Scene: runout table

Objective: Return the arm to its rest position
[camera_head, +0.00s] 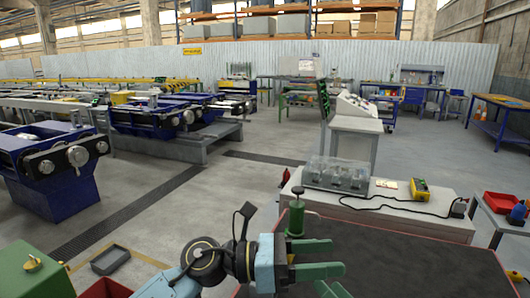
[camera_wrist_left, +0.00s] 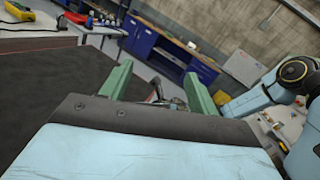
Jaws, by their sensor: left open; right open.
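My left gripper (camera_head: 318,258) reaches in from the left over the near edge of the dark-topped table (camera_head: 420,262). Its two green fingers are apart with nothing held between them. In the left wrist view, the open fingers (camera_wrist_left: 158,88) show with a clear gap. My right gripper (camera_head: 332,290) shows only as a green finger part at the bottom edge, below the left one; the rest is cut off. A light blue arm of mine (camera_wrist_left: 262,98) shows at the right of the left wrist view.
A green cylinder with a dark knob (camera_head: 296,218) stands just behind my left gripper. A white bench (camera_head: 440,217) beyond holds a clear-covered box (camera_head: 338,175) and a yellow meter (camera_head: 420,189). A green box (camera_head: 35,272) and a grey tray (camera_head: 110,260) lie lower left. The dark tabletop at right is clear.

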